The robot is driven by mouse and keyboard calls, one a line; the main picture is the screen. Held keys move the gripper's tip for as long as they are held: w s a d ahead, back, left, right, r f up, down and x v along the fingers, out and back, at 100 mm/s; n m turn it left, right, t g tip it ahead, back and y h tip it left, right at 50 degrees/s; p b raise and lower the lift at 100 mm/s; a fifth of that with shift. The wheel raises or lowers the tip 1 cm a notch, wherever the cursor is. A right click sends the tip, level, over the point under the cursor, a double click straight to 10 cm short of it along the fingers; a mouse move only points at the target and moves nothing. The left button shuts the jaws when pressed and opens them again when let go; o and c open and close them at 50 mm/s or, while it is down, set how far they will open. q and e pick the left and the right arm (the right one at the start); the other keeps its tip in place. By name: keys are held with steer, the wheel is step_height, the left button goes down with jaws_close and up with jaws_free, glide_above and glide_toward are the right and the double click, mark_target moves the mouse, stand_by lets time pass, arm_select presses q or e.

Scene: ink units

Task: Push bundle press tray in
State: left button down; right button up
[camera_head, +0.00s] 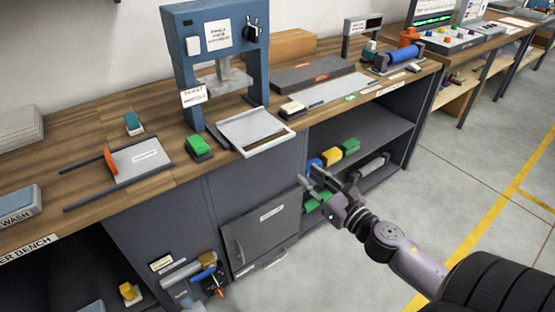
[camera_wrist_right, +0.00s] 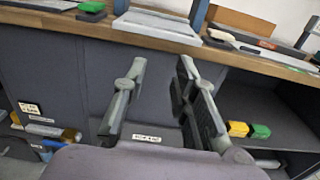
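The blue bundle press (camera_head: 218,55) stands on the wooden bench. Its pale metal tray (camera_head: 262,147) sticks out at the front, over the bench edge. In the right wrist view the tray (camera_wrist_right: 158,27) shows at the top, beyond my fingers. My right gripper (camera_head: 310,179) is in front of the bench, to the right of the tray and lower than it in the picture, apart from it. In the right wrist view its two fingers (camera_wrist_right: 160,80) are spread with nothing between them. My left gripper is not in view.
A green block (camera_head: 198,147) sits left of the tray, and a small cream-topped block (camera_head: 292,108) sits right of it. Below the bench are a cabinet door (camera_head: 262,235) and an open shelf with yellow (camera_head: 331,156) and green blocks. The floor in front is clear.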

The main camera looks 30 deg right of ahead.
mark_target(272, 144)
steer(key=shift+w+a+r, duration=0.15)
steer(key=shift+w+r, duration=0.05)
steer(key=shift+r, duration=0.1)
steer(key=shift+c, duration=0.8)
steer(key=shift+w, duration=0.4)
steer(key=shift+c, duration=0.6)
arm_select(q)
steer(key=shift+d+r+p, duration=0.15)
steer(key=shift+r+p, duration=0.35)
steer(key=shift+p, duration=0.1)
arm_select(e)
steer(key=w, duration=0.8)
steer(key=w+a, duration=0.1)
steer(key=w, duration=0.3)
steer(key=shift+w+f, duration=0.15)
steer(key=shift+w, duration=0.25)
jaws_close()
